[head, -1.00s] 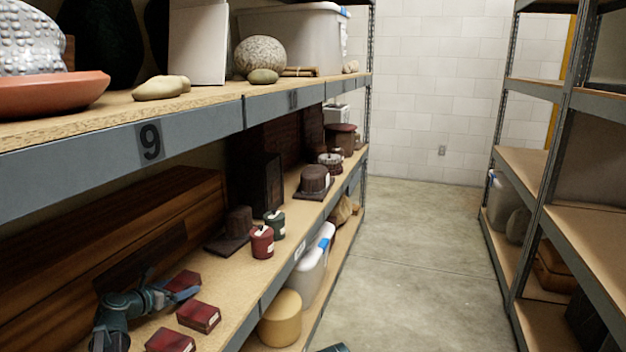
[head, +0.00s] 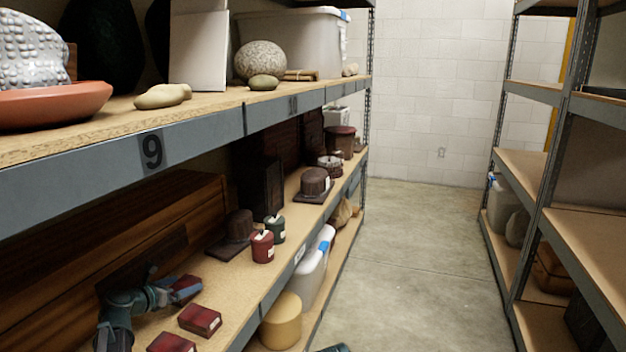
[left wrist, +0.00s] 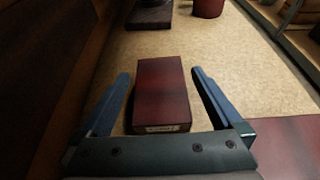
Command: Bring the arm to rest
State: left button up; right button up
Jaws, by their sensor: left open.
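My left gripper (head: 180,290) is open, low over the middle shelf at the lower left of the head view. In the left wrist view, the left gripper (left wrist: 160,95) has its two blue fingers apart on either side of a dark red box (left wrist: 160,88). Gaps show between the box and both fingers, and nothing is gripped. This box (head: 187,283) is partly covered by the fingers in the head view.
More red boxes (head: 200,320) lie nearer on the shelf. A red canister (head: 262,246) and a green one (head: 275,229) stand farther along. The upper shelf edge (head: 100,168) runs above my left arm. The aisle floor (head: 420,260) is clear.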

pick_arm(q)
notch_tip(320, 180, up, 9)
jog(key=p, duration=0.8)
jog(key=s+r+n+y+p, duration=0.2)
jog(key=s+r+p, duration=1.3)
jog(key=r+p, duration=0.2)
jog(key=shift+s+d+r+t+y+p, duration=0.25)
jog(key=shift+d+r+t+y+p, duration=0.05)
jog(key=shift+d+y+p, duration=0.15)
